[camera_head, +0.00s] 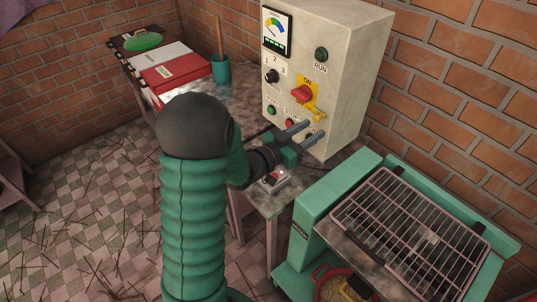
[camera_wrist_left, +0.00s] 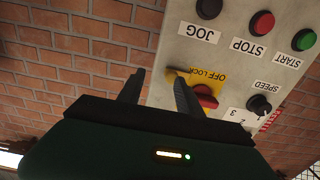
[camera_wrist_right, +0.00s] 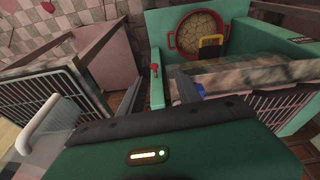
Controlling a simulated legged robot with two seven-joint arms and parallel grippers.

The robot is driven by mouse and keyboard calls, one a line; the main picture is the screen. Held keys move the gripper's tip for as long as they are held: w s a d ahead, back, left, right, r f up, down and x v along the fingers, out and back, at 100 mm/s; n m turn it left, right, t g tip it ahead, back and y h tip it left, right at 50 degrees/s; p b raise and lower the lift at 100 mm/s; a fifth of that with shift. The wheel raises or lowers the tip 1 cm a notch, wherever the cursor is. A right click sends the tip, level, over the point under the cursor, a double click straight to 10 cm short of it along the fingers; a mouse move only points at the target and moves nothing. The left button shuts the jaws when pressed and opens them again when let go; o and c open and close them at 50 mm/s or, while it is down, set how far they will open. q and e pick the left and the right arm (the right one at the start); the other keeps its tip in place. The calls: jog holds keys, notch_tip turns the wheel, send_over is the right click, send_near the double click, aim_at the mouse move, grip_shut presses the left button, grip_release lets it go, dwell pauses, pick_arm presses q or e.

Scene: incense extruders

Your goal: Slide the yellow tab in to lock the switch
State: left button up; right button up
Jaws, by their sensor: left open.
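A red rotary switch (camera_head: 301,93) sits on a yellow plate on the front of the pale control box (camera_head: 345,60). The plate reads ON at the top in the head view and OFF-LOCK in the left wrist view, where the switch (camera_wrist_left: 206,98) is upside down. The yellow tab (camera_head: 316,113) sticks out at the plate's lower right; it also shows in the left wrist view (camera_wrist_left: 177,76). My left gripper (camera_head: 314,130) is open and empty, just below the tab, its fingers pointing at the box. My right gripper (camera_wrist_right: 158,90) appears open and empty, away from the box.
Push buttons and a selector knob (camera_head: 271,76) surround the switch, with a green START button (camera_wrist_left: 304,39) among them. A green machine with a wire rack (camera_head: 410,230) stands at the right. A teal cup (camera_head: 220,70) and red box (camera_head: 170,75) are at the back left.

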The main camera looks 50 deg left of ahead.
pick_arm(q)
jog(key=s+a+p, duration=0.1)
jog(key=s+p, duration=0.9)
jog(key=s, duration=0.6)
jog(key=shift+s+a+p, duration=0.2)
jog(key=shift+a+p, duration=0.05)
jog(key=shift+p, duration=0.15)
pick_arm(e)
jog(key=w+v, duration=0.2)
jog(key=v, duration=0.8)
jog(key=shift+r, duration=0.65)
pick_arm(q)
jog(key=shift+r, duration=0.1)
pick_arm(e)
jog(key=shift+s+a, duration=0.1)
jog(key=shift+s, duration=0.05)
